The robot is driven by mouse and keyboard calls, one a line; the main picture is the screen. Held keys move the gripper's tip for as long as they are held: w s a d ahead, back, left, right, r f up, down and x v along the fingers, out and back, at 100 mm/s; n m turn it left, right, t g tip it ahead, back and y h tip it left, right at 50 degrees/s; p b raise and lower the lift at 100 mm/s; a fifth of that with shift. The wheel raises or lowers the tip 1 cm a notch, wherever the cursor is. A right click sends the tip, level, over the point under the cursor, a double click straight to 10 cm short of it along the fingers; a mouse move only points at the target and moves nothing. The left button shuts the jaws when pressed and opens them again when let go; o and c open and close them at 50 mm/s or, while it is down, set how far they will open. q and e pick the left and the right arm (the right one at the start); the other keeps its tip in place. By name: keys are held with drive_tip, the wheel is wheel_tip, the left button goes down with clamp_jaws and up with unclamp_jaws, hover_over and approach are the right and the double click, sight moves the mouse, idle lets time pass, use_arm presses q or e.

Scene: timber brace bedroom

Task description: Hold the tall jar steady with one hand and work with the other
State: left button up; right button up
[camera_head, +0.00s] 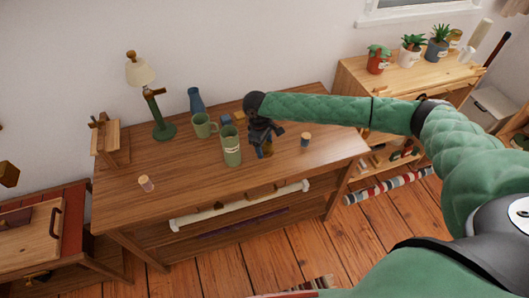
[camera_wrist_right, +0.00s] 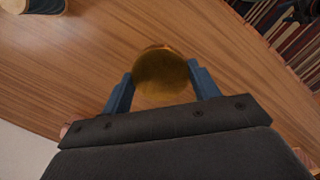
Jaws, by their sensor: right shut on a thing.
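The tall jar (camera_head: 231,147) is green with a pale label and stands upright on the wooden table (camera_head: 190,195). My right gripper (camera_head: 266,140) is just right of the jar, with a small gap between them in the head view. It points down and is shut on an amber, round-topped thing (camera_wrist_right: 160,72), which sits between the two blue fingers in the right wrist view. In the head view this thing (camera_head: 268,150) is mostly hidden by the gripper. I cannot tell whether it touches the table. My left gripper is not in view.
A green mug (camera_head: 204,126), a blue vase (camera_head: 195,101) and a green lamp (camera_head: 162,127) stand behind the jar. A small cork-topped piece (camera_head: 305,140) is to the right, another small piece (camera_head: 146,183) to the left.

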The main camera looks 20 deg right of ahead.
use_arm(q)
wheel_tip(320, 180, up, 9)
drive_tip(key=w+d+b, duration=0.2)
drive_tip(key=b, duration=0.1)
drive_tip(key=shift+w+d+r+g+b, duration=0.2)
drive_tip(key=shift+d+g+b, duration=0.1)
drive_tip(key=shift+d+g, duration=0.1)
use_arm(e)
drive_tip(key=s+d+r, duration=0.7)
drive_tip(key=s, duration=0.2)
drive_tip(key=shift+s+r, duration=0.15)
drive_tip(key=shift+s, duration=0.1)
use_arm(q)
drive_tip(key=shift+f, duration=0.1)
